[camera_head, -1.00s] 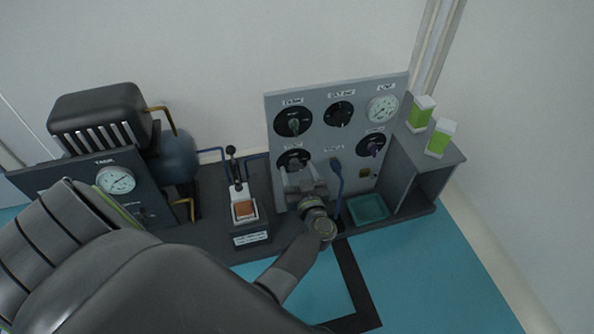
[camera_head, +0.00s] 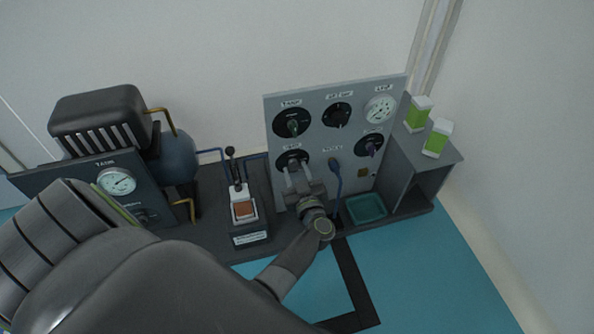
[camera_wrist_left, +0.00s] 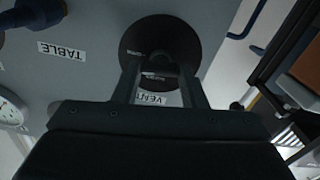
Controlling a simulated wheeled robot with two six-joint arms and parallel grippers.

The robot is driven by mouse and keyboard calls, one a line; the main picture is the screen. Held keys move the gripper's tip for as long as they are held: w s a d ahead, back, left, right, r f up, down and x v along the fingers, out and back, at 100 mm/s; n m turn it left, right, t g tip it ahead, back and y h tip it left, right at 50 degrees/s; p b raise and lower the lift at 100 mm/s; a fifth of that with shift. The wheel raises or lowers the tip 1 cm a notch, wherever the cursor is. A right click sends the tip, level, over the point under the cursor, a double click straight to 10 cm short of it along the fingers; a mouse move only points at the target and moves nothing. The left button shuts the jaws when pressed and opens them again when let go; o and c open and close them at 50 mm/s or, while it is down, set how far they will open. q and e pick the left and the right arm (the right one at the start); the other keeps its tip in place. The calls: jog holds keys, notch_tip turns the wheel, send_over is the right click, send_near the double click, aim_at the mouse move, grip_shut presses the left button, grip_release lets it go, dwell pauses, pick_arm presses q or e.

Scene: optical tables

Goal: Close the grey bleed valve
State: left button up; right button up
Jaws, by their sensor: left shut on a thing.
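The grey bleed valve appears as a small knob (camera_wrist_left: 160,66) on the lower-left black dial (camera_head: 281,160) of the grey panel. A label reading VENT lies beside this dial in the left wrist view. My left gripper (camera_head: 296,166) reaches up to the dial from below, its two fingers on either side of the knob. In the left wrist view my left gripper (camera_wrist_left: 160,70) is shut on the knob. The fingers hide much of the knob in the head view, and its exact angle is hard to tell. My right gripper is not in view.
A blue cable (camera_head: 337,180) hangs right of my gripper. A teal tray (camera_head: 366,208) and a lever unit (camera_head: 236,185) flank it.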

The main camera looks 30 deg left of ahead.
pick_arm(q)
jog(key=n+p, duration=0.1)
jog(key=n, duration=0.2)
jog(key=shift+n, duration=0.3)
jog(key=n, duration=0.3)
jog(key=shift+s+a+n, duration=0.1)
jog(key=shift+n, duration=0.2)
jog(key=n, duration=0.4)
jog(key=shift+f+n, duration=0.2)
jog(key=shift+n, duration=0.1)
jog(key=shift+n+b, duration=0.55)
jog(key=shift+n, duration=1.65)
jog(key=o, duration=1)
